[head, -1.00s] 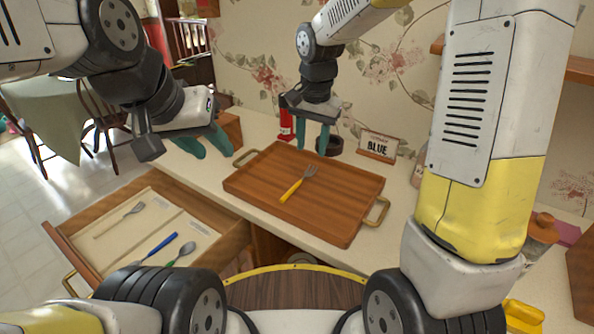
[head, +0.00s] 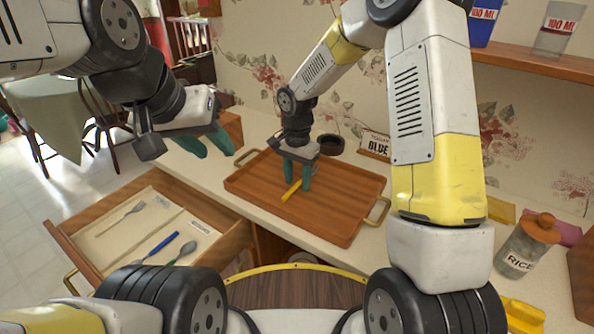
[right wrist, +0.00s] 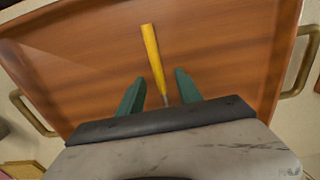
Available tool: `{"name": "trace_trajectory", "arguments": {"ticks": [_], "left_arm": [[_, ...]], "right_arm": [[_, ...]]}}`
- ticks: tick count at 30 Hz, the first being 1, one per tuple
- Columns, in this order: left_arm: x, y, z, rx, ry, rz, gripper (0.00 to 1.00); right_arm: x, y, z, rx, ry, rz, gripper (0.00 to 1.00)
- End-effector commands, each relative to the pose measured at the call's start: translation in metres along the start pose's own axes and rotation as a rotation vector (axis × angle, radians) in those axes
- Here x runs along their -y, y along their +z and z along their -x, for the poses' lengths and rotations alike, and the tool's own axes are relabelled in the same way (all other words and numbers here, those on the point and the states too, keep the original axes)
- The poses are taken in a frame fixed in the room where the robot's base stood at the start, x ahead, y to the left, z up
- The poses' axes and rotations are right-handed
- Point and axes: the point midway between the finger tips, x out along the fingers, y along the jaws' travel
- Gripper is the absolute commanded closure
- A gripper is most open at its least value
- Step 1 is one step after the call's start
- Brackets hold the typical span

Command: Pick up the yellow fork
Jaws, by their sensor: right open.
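The yellow fork (head: 291,190) lies on the wooden tray (head: 343,229). In the head view my right gripper hides its metal head, and the yellow handle shows below the fingers. My right gripper (head: 296,178) is open just above the tray, its teal fingers on either side of the fork. In the right wrist view the fork's yellow handle (right wrist: 154,55) points away from the gripper (right wrist: 160,92), and its metal neck runs between the two open fingers. My left gripper (head: 207,145) is at the left, away from the tray, with its teal fingers apart and nothing between them.
A black round dish (head: 331,144) and a "BLUE" sign (head: 375,145) stand behind the tray. A rice jar (head: 523,250) stands at the right.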

Motion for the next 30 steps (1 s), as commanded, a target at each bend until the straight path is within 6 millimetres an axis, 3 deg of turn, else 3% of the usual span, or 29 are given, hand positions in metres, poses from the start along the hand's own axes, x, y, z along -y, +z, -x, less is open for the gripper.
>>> {"name": "trace_trajectory", "arguments": {"ticks": [6, 12, 13, 24, 30], "left_arm": [[0.000, 0.000, 0.000, 0.000, 0.000, 0.000, 0.63], [0.000, 0.000, 0.000, 0.000, 0.000, 0.000, 0.63], [0.000, 0.000, 0.000, 0.000, 0.000, 0.000, 0.63], [0.000, 0.000, 0.000, 0.000, 0.000, 0.000, 0.63], [0.000, 0.000, 0.000, 0.000, 0.000, 0.000, 0.63]], "right_arm": [[0.000, 0.000, -0.001, 0.000, 0.000, 0.000, 0.59], [0.000, 0.000, -0.001, 0.000, 0.000, 0.000, 0.98], [0.000, 0.000, -0.001, 0.000, 0.000, 0.000, 1.00], [0.000, 0.000, 0.001, -0.001, 0.000, 0.000, 1.00], [0.000, -0.001, 0.014, -0.003, -0.001, 0.000, 1.00]]}}
